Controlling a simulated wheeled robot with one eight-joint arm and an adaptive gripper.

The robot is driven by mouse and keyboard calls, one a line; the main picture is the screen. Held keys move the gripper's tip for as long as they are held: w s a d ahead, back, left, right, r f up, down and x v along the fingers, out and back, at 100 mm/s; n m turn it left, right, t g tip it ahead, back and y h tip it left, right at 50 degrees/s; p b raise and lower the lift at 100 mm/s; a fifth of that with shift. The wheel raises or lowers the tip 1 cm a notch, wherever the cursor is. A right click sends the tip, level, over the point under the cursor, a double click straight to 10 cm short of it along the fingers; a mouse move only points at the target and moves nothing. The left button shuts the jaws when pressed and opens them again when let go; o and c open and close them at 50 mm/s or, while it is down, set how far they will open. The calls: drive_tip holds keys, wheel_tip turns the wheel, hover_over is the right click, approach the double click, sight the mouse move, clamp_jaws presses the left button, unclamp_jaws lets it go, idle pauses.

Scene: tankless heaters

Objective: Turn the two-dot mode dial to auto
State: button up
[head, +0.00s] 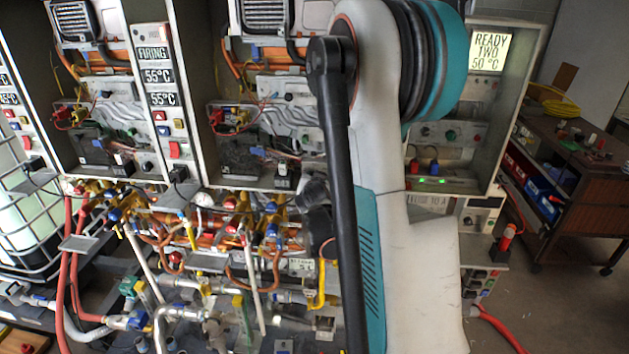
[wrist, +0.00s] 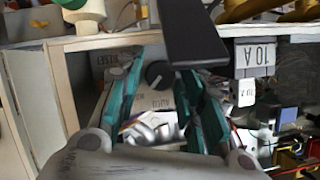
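In the wrist view a round dark dial (wrist: 157,74) sits on a pale panel (wrist: 108,62) with small lettering around it. One label below the dial seems to read AUTO, upside down in this view. I cannot make out any dots, nor clearly where the pointer aims. My gripper (wrist: 162,78) is open, its teal fingers on either side of the dial with nothing held. I cannot tell whether a finger touches the dial or the panel. In the head view my arm hides the gripper, and I cannot pick out the dial there.
A black block (wrist: 190,32) juts out close by the dial in the wrist view, with a 10A label (wrist: 255,57) to its right. In the head view, pipes and valves (head: 230,240) crowd the front below the heater cabinets. A READY TWO display (head: 488,51) is lit at right.

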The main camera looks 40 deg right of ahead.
drive_tip(key=shift+c, duration=0.6)
drive_tip(key=c, duration=0.7)
drive_tip(key=shift+f+b, duration=0.1)
drive_tip(key=shift+b, duration=0.3)
drive_tip(key=n+g+h+b, duration=0.1)
drive_tip(key=n+b, duration=0.1)
drive_tip(key=n, duration=0.1)
drive_tip(key=shift+w+a+g+b, duration=0.1)
drive_tip(key=shift+w+g+b, duration=0.05)
drive_tip(key=shift+g+b, duration=0.2)
drive_tip(key=shift+n+g+h+b, duration=0.75)
drive_tip(key=shift+n+h+b, duration=0.25)
drive_tip(key=shift+n+b, duration=0.45)
drive_tip(key=o, duration=0.8)
